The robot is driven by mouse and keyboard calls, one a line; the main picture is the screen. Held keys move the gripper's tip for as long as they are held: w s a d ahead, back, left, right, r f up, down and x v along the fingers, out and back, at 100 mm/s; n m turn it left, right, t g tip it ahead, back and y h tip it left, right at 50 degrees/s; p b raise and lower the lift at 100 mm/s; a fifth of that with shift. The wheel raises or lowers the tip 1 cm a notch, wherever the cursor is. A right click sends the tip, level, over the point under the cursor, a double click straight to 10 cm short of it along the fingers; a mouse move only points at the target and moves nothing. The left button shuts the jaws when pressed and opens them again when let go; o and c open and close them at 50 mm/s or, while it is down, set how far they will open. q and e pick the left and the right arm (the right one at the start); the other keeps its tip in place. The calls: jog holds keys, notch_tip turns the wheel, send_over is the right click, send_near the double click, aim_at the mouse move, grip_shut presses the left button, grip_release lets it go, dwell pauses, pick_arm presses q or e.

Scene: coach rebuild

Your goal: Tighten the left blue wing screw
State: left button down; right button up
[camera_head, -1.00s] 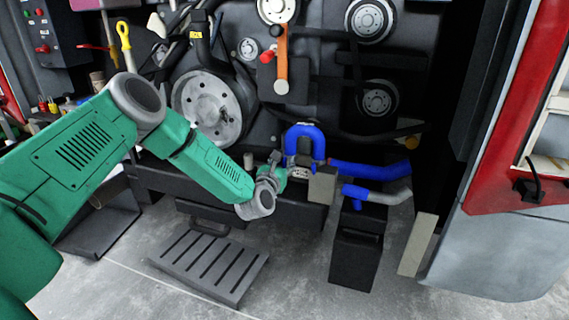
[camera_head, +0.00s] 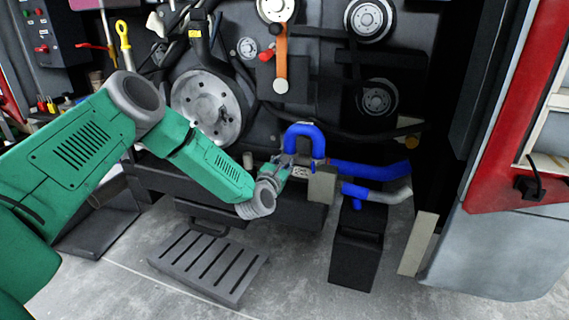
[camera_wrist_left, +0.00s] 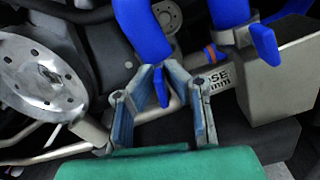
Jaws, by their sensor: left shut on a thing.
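The left blue wing screw (camera_wrist_left: 161,88) hangs below the left end of the blue hose in the left wrist view. My left gripper (camera_wrist_left: 163,76) is shut on it, with one finger on each side. In the head view my left gripper (camera_head: 283,164) is at the lower left end of the U-shaped blue hose (camera_head: 304,131), and I cannot make out the held screw there. A second blue wing screw (camera_wrist_left: 264,43) is to the right, apart from the gripper. My right gripper is not in view.
A metal pipe with printed lettering (camera_wrist_left: 216,76) runs beside the gripper to a grey block (camera_wrist_left: 288,78). The same block (camera_head: 322,184) is right of the gripper in the head view. A large metal pulley (camera_head: 208,108) is behind my arm. A slotted step (camera_head: 208,264) lies below.

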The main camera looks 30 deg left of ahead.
pick_arm(q)
jog(key=m, duration=0.5)
jog(key=shift+d+f+m, duration=0.15)
jog(key=shift+d+m, duration=0.05)
jog(key=shift+m, duration=0.1)
jog(key=shift+s+d+f+m+p, duration=0.1)
jog(key=shift+f+m+p, duration=0.35)
jog(key=shift+m, duration=2.9)
jog(key=shift+a+f+m+p, duration=0.15)
jog(key=shift+m+p, duration=0.6)
jog(key=shift+m, duration=2.55)
jog(key=shift+s+d+f+m+p, duration=0.25)
jog(key=shift+m+p, duration=0.35)
jog(key=shift+m, duration=2.75)
jog(key=shift+w+a, duration=0.15)
jog(key=c, duration=1.8)
grip_release()
jog(key=shift+o, duration=0.6)
jog(key=shift+w, duration=0.15)
jog(key=shift+a, duration=0.1)
jog(key=shift+r, duration=0.15)
